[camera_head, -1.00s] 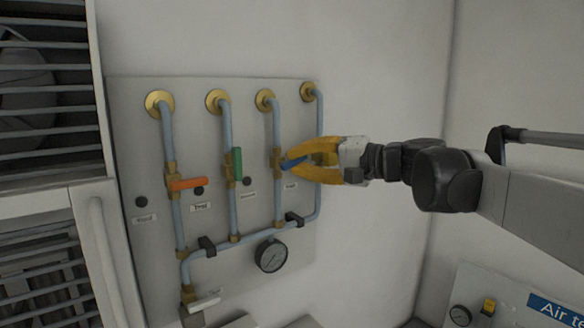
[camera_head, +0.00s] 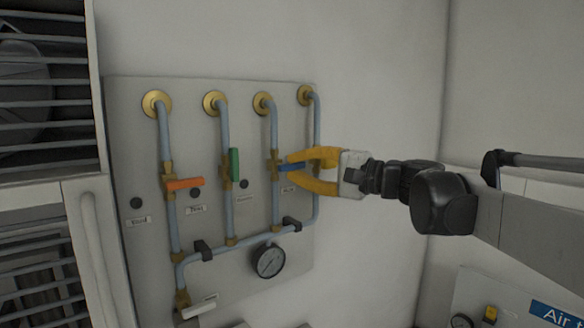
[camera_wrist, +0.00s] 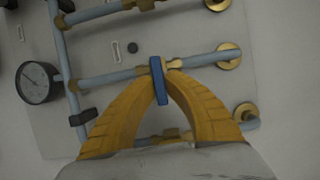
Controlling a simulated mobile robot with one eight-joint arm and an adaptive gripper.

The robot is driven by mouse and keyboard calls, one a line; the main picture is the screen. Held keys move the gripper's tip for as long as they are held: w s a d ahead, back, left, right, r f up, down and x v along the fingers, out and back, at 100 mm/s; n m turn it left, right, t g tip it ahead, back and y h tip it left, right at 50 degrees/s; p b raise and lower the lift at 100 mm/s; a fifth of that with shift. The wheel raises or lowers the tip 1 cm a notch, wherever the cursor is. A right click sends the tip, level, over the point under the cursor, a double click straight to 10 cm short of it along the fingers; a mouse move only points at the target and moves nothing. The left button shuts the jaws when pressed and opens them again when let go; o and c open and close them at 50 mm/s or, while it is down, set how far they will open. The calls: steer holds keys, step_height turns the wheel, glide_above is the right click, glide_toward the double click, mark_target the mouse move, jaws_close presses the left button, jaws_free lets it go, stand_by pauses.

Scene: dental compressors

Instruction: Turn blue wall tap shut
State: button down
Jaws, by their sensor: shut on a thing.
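The blue tap handle (camera_head: 291,167) sits on the third vertical pipe from the left on the grey wall panel. It points right, across its pipe, roughly level. My gripper (camera_head: 290,166) has its yellow fingers closed about the handle from the right. In the wrist view the blue handle (camera_wrist: 158,80) stands between the two fingertips (camera_wrist: 160,83), with its brass valve body (camera_wrist: 173,64) just beyond. The fingertips hide part of the handle in the head view.
An orange handle (camera_head: 184,184) lies across the first pipe, and a green handle (camera_head: 234,164) stands along the second. A pressure gauge (camera_head: 268,261) hangs below, with a white handle (camera_head: 199,308) at lower left. A louvred cabinet (camera_head: 45,190) stands left.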

steer(key=c, duration=1.5)
jaws_free()
steer(key=shift+a, duration=0.1)
steer(key=shift+o, duration=0.2)
steer(key=v, duration=1.2)
steer(key=shift+f, duration=0.15)
